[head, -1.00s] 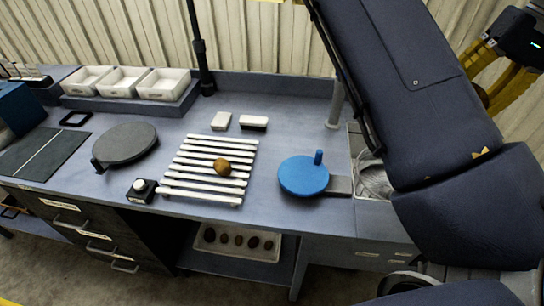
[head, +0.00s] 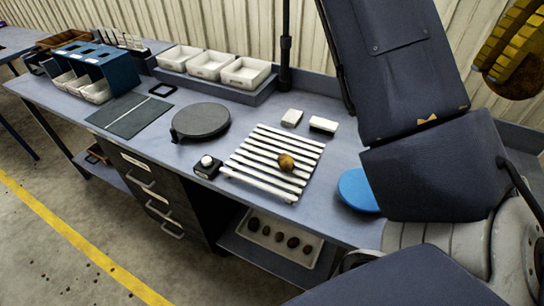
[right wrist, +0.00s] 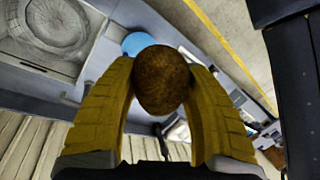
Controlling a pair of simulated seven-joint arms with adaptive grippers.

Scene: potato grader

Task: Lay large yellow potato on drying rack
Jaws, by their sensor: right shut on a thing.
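My right gripper (head: 508,68) is at the top right of the head view, its yellow fingers shut on a large brown potato (head: 513,84). In the right wrist view the potato (right wrist: 162,80) sits between both fingers, with speckled skin; its colour looks brown rather than clearly yellow. The drying rack (head: 262,153), made of white slats, lies on the bench. A smaller golden-brown potato (head: 286,162) rests on its slats toward the right. The held potato is well away from the rack, in the air. My left gripper is not in view.
A dark round plate (head: 201,121) stands left of the rack, a small black device with a white knob (head: 207,163) at its near left corner. A blue disc (head: 357,190) is partly hidden by my arm. White bins (head: 245,73) stand behind. A tray of potatoes (head: 256,236) is on the lower shelf.

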